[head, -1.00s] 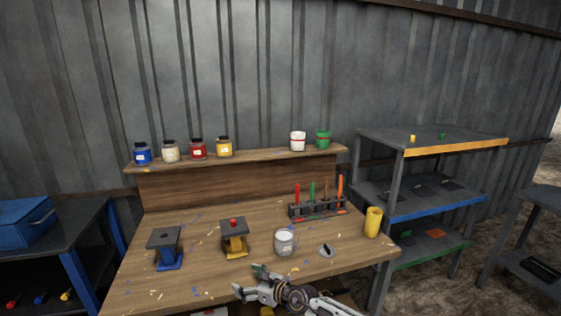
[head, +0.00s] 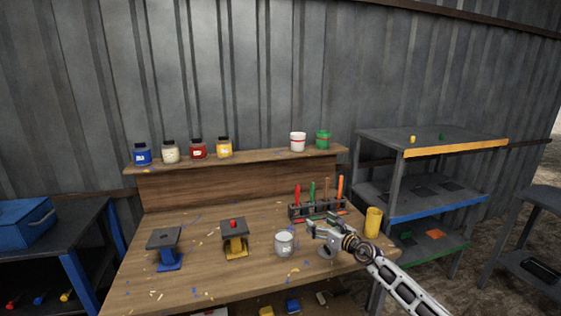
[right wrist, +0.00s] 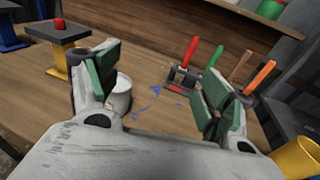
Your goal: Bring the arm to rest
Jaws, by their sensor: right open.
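My right gripper (head: 322,231) is above the right part of the wooden workbench (head: 205,284), between a grey-white can (head: 284,243) and a yellow cup (head: 373,222). In the right wrist view its two green-padded fingers (right wrist: 155,85) are spread wide with nothing between them. The rack of colored-handled tools (right wrist: 187,78) shows beyond the fingers. In that view the can (right wrist: 121,95) is partly hidden behind the left finger. My left gripper is not in view.
A yellow stand with a red knob (head: 235,240) and a blue stand (head: 166,250) are on the bench. Jars and two cups line the back ledge (head: 260,155). A grey shelf unit (head: 425,200) stands right, a blue box (head: 23,222) left. The bench's front left is mostly clear.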

